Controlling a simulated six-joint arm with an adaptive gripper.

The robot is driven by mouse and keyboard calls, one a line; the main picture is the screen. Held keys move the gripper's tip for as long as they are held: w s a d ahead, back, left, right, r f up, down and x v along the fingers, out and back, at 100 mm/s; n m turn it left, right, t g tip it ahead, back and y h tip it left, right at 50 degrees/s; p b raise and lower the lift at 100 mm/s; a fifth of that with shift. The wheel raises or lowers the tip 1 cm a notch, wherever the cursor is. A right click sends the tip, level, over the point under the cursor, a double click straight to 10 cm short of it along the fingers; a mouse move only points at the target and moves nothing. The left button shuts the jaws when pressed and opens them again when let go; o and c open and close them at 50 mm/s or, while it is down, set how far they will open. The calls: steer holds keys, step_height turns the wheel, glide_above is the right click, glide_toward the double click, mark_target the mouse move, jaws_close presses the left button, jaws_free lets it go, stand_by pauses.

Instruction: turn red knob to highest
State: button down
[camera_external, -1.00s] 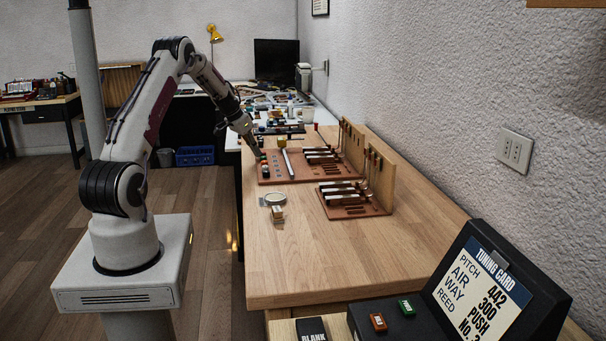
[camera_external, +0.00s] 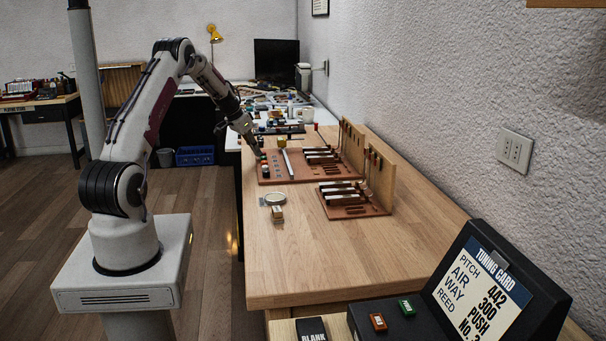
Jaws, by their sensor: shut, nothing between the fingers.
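A small red knob (camera_external: 265,167) sits among small knobs at the left edge of the reddish-brown board (camera_external: 305,177), on the far part of the wooden bench. It is tiny here and its setting cannot be read. My gripper (camera_external: 257,151) points down at this left edge, just above and behind the knobs. Its fingers are shut with nothing visible between them. Whether the fingertips touch a knob cannot be told.
A second board (camera_external: 352,211) with key levers stands nearer on the bench (camera_external: 330,262). A round ring-shaped item (camera_external: 275,199) and a small block (camera_external: 278,212) lie left of it. A tuning card (camera_external: 482,292) stands at front right. The bench front is clear.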

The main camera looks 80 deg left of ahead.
steer(key=shift+s+a+f, duration=0.15)
steer(key=shift+s, duration=0.05)
stand_by(0.5)
steer(key=shift+s, duration=0.25)
stand_by(0.3)
step_height(320, 180, up, 6)
steer(key=shift+d, duration=0.2)
stand_by(0.6)
steer(key=shift+r, duration=0.2)
steer(key=shift+d+r, duration=0.35)
steer(key=shift+r, duration=0.05)
steer(key=shift+w+f, duration=0.1)
steer(key=shift+f, duration=0.05)
